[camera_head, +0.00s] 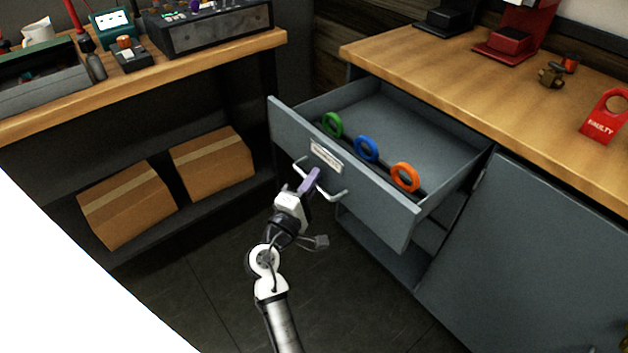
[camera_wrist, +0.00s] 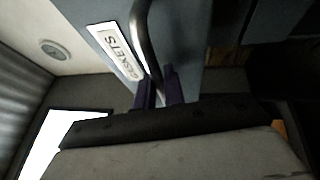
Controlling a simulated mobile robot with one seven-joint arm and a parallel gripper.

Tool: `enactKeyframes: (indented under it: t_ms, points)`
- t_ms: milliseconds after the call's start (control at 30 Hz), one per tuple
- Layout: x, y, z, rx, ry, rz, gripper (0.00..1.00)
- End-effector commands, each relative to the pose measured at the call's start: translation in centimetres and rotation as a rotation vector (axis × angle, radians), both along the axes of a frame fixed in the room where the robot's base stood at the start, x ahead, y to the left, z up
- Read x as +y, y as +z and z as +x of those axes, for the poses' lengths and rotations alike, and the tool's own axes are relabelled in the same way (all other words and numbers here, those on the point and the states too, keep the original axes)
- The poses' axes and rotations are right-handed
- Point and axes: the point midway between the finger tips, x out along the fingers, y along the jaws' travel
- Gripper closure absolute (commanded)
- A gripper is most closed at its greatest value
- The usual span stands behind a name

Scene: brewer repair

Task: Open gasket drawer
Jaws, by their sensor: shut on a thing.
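The gasket drawer (camera_head: 345,178) is a grey drawer under the right-hand wooden counter, and it stands pulled well out. Its front carries a white label (camera_head: 326,156) that reads GASKETS in the wrist view (camera_wrist: 117,50). A bent metal bar handle (camera_head: 334,194) is fixed below the label. Inside lie a green ring (camera_head: 333,124), a blue ring (camera_head: 367,148) and an orange ring (camera_head: 405,177), in a row near the front. My gripper (camera_head: 312,180) is at the handle, and its purple fingers (camera_wrist: 160,90) are shut on the handle bar in the wrist view.
A grey cabinet door (camera_head: 530,255) is to the right of the drawer. The wooden counter (camera_head: 440,75) above holds a red FAULTY tag (camera_head: 606,117) and a small brass part (camera_head: 552,75). Two cardboard boxes (camera_head: 212,163) sit on a low shelf at left. Dark floor (camera_head: 200,280) is free in front.

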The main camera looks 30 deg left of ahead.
Motion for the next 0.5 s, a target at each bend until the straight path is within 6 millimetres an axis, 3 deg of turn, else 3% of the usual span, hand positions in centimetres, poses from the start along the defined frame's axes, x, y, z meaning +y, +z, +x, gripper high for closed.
enactKeyframes:
  t_ms: [67, 100, 233, 500]
  points:
    - [0.01, -0.05, 0.01, 0.001, 0.0, -0.001, 1.0]
    - [0.01, -0.05, 0.01, 0.001, 0.0, -0.001, 0.84]
    - [0.01, -0.04, 0.02, 0.001, 0.0, 0.0, 0.68]
    - [0.0, -0.05, -0.04, 0.0, 0.0, 0.0, 0.68]
